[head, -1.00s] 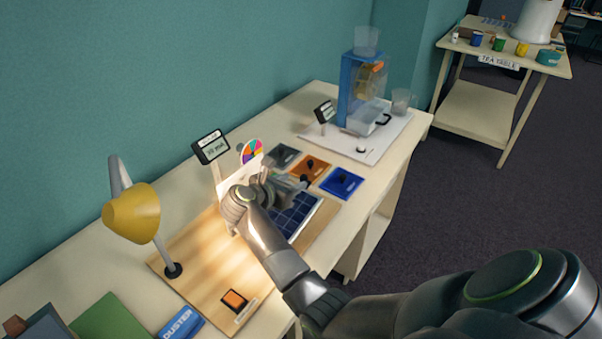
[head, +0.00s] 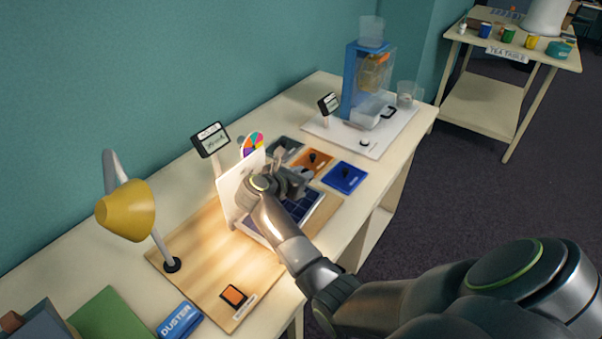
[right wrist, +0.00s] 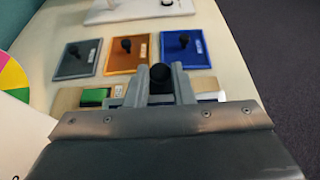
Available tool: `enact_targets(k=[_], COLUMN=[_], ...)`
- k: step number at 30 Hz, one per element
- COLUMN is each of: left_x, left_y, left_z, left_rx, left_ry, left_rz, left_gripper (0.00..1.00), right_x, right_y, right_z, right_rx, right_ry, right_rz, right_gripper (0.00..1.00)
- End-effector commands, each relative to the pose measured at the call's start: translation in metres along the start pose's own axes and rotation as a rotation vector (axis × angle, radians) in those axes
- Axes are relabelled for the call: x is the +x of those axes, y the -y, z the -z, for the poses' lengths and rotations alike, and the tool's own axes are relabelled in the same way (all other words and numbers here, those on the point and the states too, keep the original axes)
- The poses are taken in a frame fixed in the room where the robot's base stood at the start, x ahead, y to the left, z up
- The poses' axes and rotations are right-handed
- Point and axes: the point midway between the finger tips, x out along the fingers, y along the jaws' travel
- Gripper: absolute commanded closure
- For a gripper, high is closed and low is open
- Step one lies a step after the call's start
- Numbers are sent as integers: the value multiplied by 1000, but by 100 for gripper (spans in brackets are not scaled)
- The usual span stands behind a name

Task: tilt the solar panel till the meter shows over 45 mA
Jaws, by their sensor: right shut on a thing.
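The dark blue solar panel (head: 284,216) with a pale frame sits on the wooden board, partly hidden by my right arm. My right gripper (head: 292,178) is at its far side. In the right wrist view the right gripper's fingers (right wrist: 160,90) are shut on a dark round knob (right wrist: 161,76). How the knob joins the panel is hidden. The meter (head: 211,141) stands on a post behind a white card (head: 232,188); its reading is too small to make out. The yellow lamp (head: 127,211) lights the board. My left gripper is not in view.
Grey, orange (head: 312,161) and blue (head: 344,178) plates with black knobs lie beyond the gripper. A colour wheel (head: 252,145) stands by the card. An orange-topped block (head: 233,296) and a blue duster (head: 178,320) are at the front.

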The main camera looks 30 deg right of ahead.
Motion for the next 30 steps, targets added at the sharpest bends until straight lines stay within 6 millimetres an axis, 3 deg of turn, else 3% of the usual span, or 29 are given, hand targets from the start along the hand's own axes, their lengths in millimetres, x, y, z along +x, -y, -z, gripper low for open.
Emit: enact_targets(k=[7,18,30], left_x=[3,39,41], left_y=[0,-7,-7], left_z=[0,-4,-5], left_rx=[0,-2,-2], left_ry=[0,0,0], left_rz=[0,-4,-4], left_gripper=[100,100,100], right_x=[-1,-26,-32], right_y=[0,-1,0], right_z=[0,-22,-30], right_rx=[1,2,0], right_ry=[8,194,228], right_rz=[-2,-4,-1], right_gripper=[100,100,100])
